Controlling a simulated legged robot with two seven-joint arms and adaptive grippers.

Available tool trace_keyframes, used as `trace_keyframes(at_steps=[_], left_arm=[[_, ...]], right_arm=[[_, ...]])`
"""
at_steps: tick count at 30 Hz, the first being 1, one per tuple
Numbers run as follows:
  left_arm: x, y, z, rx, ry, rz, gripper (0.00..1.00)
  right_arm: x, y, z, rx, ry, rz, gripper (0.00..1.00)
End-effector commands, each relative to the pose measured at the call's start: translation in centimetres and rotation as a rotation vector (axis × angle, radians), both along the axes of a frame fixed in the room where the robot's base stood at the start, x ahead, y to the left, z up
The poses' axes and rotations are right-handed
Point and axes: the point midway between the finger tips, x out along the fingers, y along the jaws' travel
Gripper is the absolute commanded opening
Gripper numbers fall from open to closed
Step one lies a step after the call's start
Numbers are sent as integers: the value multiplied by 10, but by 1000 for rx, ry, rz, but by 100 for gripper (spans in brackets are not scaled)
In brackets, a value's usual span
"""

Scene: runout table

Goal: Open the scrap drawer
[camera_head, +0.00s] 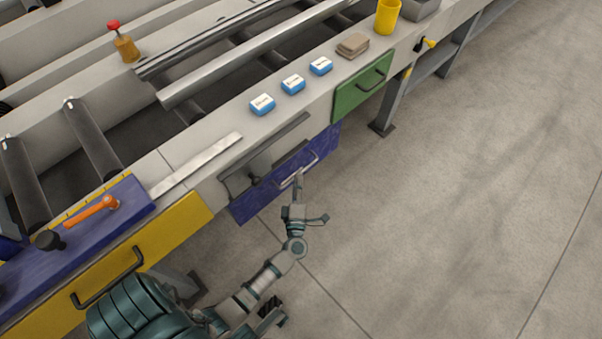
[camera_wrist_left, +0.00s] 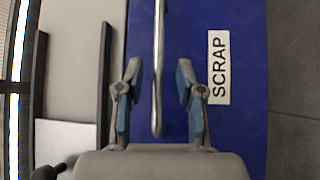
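The blue scrap drawer (camera_head: 262,197) is in the front of the table in the head view. Its front shows close up in the left wrist view (camera_wrist_left: 245,60), with a white SCRAP label (camera_wrist_left: 219,67). A pale metal bar handle (camera_wrist_left: 158,45) runs along the drawer front. My left gripper (camera_head: 297,180) is at the handle. In the left wrist view, its fingers (camera_wrist_left: 159,72) are open, one on each side of the bar, with gaps to it. I cannot tell how deep they reach. The drawer looks shut.
A yellow drawer (camera_head: 176,230) is to the left and a green drawer (camera_head: 350,101) to the right. Blue-and-white boxes (camera_head: 293,84) stand on the ledge above. A black knob (camera_head: 254,180) is beside the blue drawer. The floor (camera_head: 450,220) in front is clear.

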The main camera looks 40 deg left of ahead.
Motion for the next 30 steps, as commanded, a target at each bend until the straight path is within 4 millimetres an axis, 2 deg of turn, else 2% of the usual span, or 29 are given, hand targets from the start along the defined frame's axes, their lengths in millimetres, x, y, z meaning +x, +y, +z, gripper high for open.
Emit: trace_keyframes(at_steps=[6,17,21,30], left_arm=[[20,17,2,2,1,-1,37],[24,20,4,1,1,-1,37],[24,20,4,2,1,-1,2],[24,20,3,0,3,-1,0]], right_arm=[[5,1,-4,-3,3,0,40],[6,1,-2,-2,-3,0,40],[6,0,-1,1,-6,-2,40],[6,0,-1,2,-6,-3,40]])
